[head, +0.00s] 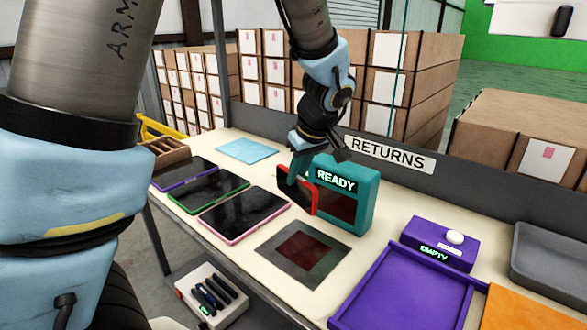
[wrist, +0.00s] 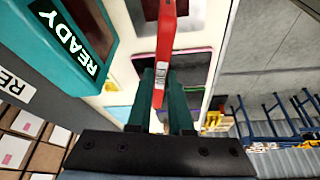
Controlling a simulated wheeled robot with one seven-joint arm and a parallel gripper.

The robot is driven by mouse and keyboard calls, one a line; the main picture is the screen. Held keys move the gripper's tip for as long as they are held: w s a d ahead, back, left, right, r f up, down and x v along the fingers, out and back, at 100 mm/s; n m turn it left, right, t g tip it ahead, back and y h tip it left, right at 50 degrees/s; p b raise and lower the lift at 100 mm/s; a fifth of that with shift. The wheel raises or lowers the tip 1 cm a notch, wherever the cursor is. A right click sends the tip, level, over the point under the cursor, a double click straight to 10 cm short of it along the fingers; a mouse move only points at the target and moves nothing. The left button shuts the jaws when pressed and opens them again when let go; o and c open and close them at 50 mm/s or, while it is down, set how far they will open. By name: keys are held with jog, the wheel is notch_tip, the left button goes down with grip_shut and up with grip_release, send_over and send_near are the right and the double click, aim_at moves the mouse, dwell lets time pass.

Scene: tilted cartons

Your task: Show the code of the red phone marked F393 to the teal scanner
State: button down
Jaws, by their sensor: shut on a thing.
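The red phone (head: 297,188) stands upright in my gripper, just left of the teal scanner's front. Its dark face shows in the head view. In the wrist view the red phone (wrist: 168,40) is seen edge-on, with a small white label on the edge, too small to read. My gripper (head: 300,164) is shut on it; the teal fingers flank it in the wrist view (wrist: 163,76). The teal scanner (head: 363,188) shows READY above a dark red window. A gap between phone and scanner shows in the wrist view. I cannot see the code.
Purple (head: 183,172), green (head: 207,189) and pink-rimmed (head: 243,213) phones lie on the table left of the scanner. A grey plate with a dark red window (head: 283,266) lies in front. A purple tray (head: 355,306) and a purple box reading EMPTY (head: 430,238) stand right.

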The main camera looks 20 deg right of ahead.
aim_at(297, 203)
jog(key=shift+f+b, duration=1.85)
jog(key=shift+f, duration=1.55)
jog(key=shift+r, duration=0.1)
jog(key=shift+r+p, duration=1.95)
jog(key=shift+r, duration=1.05)
jog(key=shift+a+f, duration=0.1)
